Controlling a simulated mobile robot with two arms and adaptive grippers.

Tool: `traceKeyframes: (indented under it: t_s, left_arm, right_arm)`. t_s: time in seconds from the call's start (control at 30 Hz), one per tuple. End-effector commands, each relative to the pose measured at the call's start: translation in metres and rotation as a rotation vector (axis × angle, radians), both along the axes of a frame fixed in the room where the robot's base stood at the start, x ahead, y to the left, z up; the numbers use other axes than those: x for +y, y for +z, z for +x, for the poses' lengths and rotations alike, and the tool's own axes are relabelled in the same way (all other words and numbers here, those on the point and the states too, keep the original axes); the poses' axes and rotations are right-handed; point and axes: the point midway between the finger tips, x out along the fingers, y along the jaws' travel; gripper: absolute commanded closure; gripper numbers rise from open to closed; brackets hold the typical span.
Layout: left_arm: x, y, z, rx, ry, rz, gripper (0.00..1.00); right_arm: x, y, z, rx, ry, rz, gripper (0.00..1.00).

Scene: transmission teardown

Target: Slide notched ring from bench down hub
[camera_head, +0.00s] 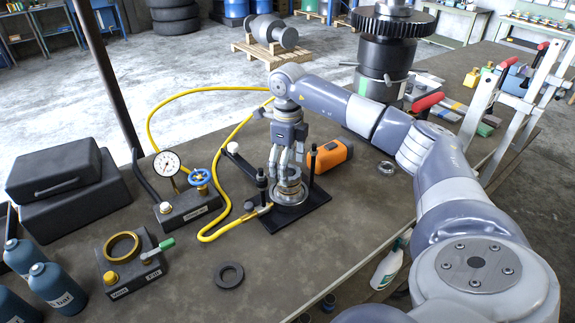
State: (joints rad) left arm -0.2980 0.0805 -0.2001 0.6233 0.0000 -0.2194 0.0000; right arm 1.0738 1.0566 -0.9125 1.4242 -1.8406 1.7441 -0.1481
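My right gripper (285,162) points down over the hub (289,190), which stands on a black base plate (317,203) near the middle of the bench. Its fingertips are at the top of the hub, around or touching a metal ring-shaped part there. The fingers hide part of it, so I cannot tell whether they grip it or whether it is the notched ring. A dark flat ring (229,274) lies on the bench in front; notches are too small to make out. My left gripper is not in view.
A yellow hose (212,236) runs to the fixture from the left. A gauge block (187,207), a box with a brass ring (122,246) and blue bottles (58,287) stand left. An orange device (331,156) is close right of the hub. A small metal ring (386,168) lies beyond.

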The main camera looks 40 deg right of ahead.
Motion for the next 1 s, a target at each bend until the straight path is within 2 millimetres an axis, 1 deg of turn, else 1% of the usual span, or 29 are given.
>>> traceKeyframes:
  t_s: [0.13,0.23,0.37,0.5,0.63,0.7,0.87,1.0]
  left_arm:
    - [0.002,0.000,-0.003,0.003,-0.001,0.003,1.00]
    - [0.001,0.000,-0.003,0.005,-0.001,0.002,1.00]
    - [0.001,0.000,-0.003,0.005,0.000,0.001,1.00]
    - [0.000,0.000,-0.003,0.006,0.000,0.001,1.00]
    - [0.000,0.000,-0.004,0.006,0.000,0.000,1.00]
    - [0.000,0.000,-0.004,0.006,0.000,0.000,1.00]
    - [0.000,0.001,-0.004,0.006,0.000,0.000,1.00]
    - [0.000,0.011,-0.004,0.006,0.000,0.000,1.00]
  right_arm:
    - [0.000,0.005,0.000,-0.001,0.000,0.000,0.21]
    - [0.000,0.018,0.001,-0.003,0.000,0.000,0.21]
    - [0.000,0.045,0.001,-0.004,0.000,0.000,0.21]
    - [0.000,0.076,0.001,-0.005,0.000,0.001,0.21]
    - [0.000,0.100,0.001,-0.004,0.000,0.001,0.21]
    - [0.000,0.108,0.001,-0.003,0.000,0.001,0.21]
    - [0.000,0.120,0.000,-0.002,0.000,0.001,0.21]
    - [0.000,0.131,0.000,-0.001,0.000,0.000,0.21]
